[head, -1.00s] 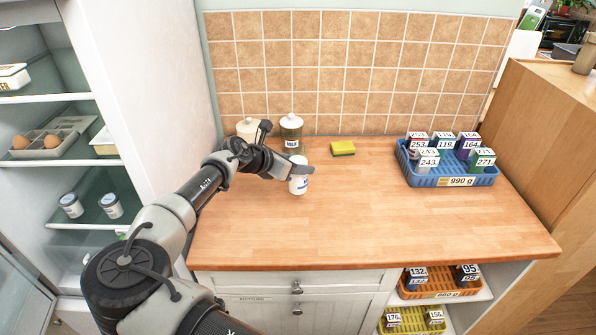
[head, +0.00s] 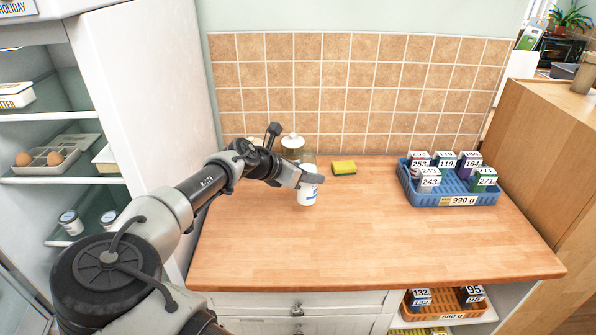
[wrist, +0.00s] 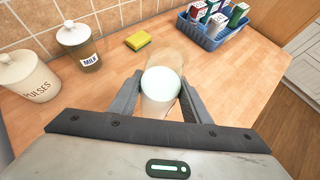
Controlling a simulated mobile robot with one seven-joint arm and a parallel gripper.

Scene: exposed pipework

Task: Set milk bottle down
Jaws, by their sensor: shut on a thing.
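A jar labelled MILK (wrist: 78,45) and a PULSES jar (wrist: 28,76) stand by the tiled wall. A yellow-green sponge (head: 344,167) lies behind the bottle. A blue basket (head: 450,188) of small boxes is at right. The counter's middle and front are clear. An open fridge (head: 60,130) is at left.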

